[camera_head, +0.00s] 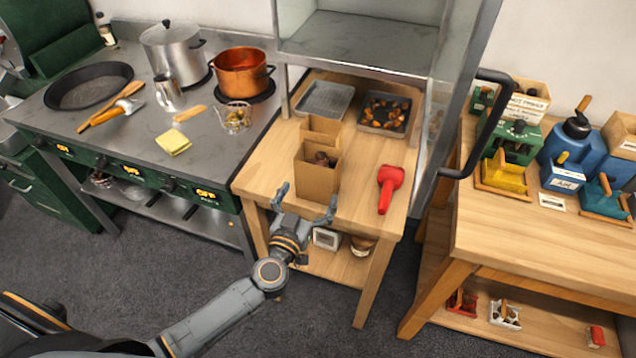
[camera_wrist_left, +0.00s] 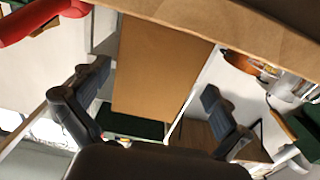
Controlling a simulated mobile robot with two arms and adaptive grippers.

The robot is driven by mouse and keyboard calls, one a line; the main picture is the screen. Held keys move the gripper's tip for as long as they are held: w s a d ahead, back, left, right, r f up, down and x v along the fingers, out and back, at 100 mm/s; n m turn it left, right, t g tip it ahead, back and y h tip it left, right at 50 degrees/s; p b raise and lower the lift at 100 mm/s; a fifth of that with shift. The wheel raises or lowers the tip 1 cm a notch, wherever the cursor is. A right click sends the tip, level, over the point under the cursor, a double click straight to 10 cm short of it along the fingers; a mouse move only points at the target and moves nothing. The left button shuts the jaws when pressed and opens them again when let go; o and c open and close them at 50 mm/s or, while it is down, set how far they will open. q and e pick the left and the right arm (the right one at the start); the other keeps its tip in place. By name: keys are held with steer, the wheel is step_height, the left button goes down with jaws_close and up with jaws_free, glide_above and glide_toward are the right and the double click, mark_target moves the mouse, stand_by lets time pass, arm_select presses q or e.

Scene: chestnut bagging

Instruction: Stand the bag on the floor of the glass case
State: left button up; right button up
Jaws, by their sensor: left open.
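The brown paper bag (camera_head: 317,182) stands upright on the wooden table, with chestnuts (camera_head: 322,159) visible in its open top. It also shows in the left wrist view (camera_wrist_left: 160,70). My left gripper (camera_head: 307,200) is open at the front of the bag, low near the table's front edge. In the left wrist view its fingers (camera_wrist_left: 155,95) show on either side of the bag, with no clear contact. The glass case stands above the back of the table; its grey floor (camera_head: 360,45) looks bare. My right gripper is not in view.
A red scoop (camera_head: 390,188) lies right of the bag. Behind it are an empty grey tray (camera_head: 325,99) and a pan of chestnuts (camera_head: 384,114). A black handle (camera_head: 492,125) on the case's frame juts out at right. A stove (camera_head: 110,130) is at left.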

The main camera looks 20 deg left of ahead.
mark_target(314, 188)
arm_select(q)
steer(key=w, duration=0.5)
steer(key=shift+w+d+f, duration=0.1)
steer(key=shift+w+d, duration=0.1)
steer(key=shift+d, duration=0.05)
steer(key=shift+s, duration=0.1)
steer(key=c, duration=1.4)
steer(key=shift+r, duration=0.2)
